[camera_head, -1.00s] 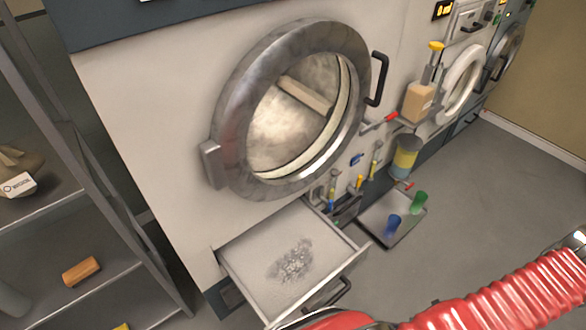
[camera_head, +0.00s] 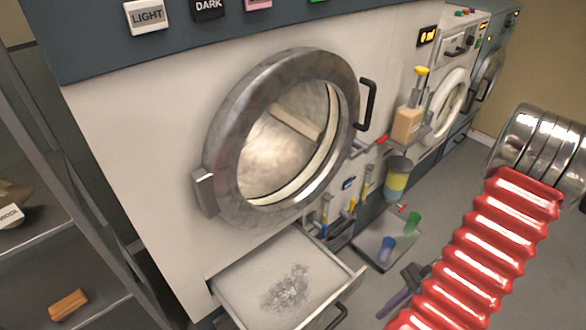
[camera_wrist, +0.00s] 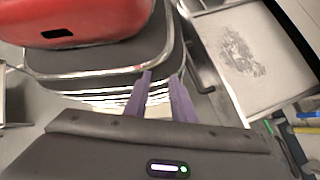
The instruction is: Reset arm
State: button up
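My gripper (camera_wrist: 160,76) shows in the wrist view with two purple fingers at the lower middle. The fingers stand a little apart with nothing visible between them, in front of my own red and dark body parts. In the head view a purple finger of my gripper (camera_head: 400,297) shows low, right of the open drawer and partly hidden behind my red ribbed arm. That arm rises at the right of the picture.
The open drawer (camera_head: 236,281) with grey lint (camera_head: 286,290) sticks out below the round door (camera_head: 226,128). It also shows in the wrist view (camera_wrist: 215,45). A tray (camera_head: 372,251) with blue and green cups lies on the floor. A shelf rack (camera_head: 85,200) stands left.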

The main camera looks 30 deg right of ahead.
jog(key=w+a+r+n+h, duration=0.35)
jog(key=w+r+n, duration=0.2)
jog(key=r, duration=0.35)
jog(key=w+a+r+n+h, duration=0.2)
jog(key=w+r+n+h, duration=0.25)
jog(key=r+n, duration=0.3)
jog(key=w+a+r+n+t, duration=0.3)
jog(key=a+r+n+t, duration=0.2)
jog(key=a+r, duration=1.1)
jog(key=a+n, duration=0.1)
jog(key=n, duration=0.1)
jog(key=shift+a+r+n, duration=0.2)
jog(key=shift+n, duration=0.1)
jog(key=shift+w+a, duration=0.1)
